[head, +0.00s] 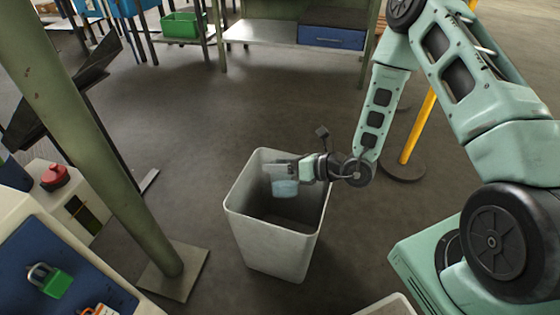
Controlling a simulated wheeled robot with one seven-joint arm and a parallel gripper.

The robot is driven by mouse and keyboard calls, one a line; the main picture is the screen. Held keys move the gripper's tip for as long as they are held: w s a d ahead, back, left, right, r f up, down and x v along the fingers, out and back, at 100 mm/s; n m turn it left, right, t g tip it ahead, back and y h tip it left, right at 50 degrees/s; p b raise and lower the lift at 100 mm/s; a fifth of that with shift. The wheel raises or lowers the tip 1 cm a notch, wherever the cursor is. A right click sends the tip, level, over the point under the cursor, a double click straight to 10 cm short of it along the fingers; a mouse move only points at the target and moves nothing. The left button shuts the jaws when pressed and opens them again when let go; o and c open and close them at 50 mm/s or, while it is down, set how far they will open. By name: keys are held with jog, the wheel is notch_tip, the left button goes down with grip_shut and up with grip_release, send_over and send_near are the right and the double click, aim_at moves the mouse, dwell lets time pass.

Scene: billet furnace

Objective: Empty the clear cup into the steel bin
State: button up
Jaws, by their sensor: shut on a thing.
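The steel bin (262,246) is a tall, pale grey, open-topped box standing on the floor at the middle of the head view. My gripper (285,172) reaches in from the right and is over the bin's opening. It is shut on the clear cup (285,188), which looks pale blue and translucent. The cup is within the outline of the bin's mouth, near its rim height. The gripper partly covers the cup, so its exact tilt and contents cannot be told. The part of the bin's inside that shows looks dark and empty.
A green post (120,150) on a square base plate stands left of the bin. A control box with a red button (55,177) and a panel with a green padlock (52,281) are at lower left. A yellow post (418,128) stands at right. Open floor (250,100) lies behind the bin.

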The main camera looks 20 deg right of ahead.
jog(key=shift+w+d+r+m+g+p, duration=0.15)
jog(key=shift+r+m+g+p, duration=0.4)
jog(key=shift+m+g+p, duration=0.6)
jog(key=p, duration=0.2)
jog(key=m+g+p, duration=0.1)
jog(key=p, duration=0.1)
jog(key=shift+w+r+m+p, duration=0.2)
jog(key=shift+w+m+p, duration=0.05)
jog(key=shift+w+p, duration=0.05)
jog(key=m+g+p, duration=0.1)
jog(key=p, duration=0.1)
jog(key=g+p, duration=0.1)
jog(key=shift+w+d+r+m+p, duration=0.1)
jog(key=shift+w+r+m+p, duration=0.05)
jog(key=shift+w+m+p, duration=0.25)
jog(key=shift+w+m+g+y+p, duration=0.2)
jog(key=shift+m+g+y+p, duration=0.2)
jog(key=shift+m+g+p, duration=0.25)
jog(key=shift+w+d+m+g+p, duration=0.15)
jog(key=shift+m+g+p, duration=0.15)
jog(key=shift+m+g, duration=0.2)
jog(key=shift+w, duration=0.15)
jog(key=shift+w+m+g+y, duration=0.1)
jog(key=shift+m+g+y, duration=0.3)
jog(key=shift+m+g, duration=0.1)
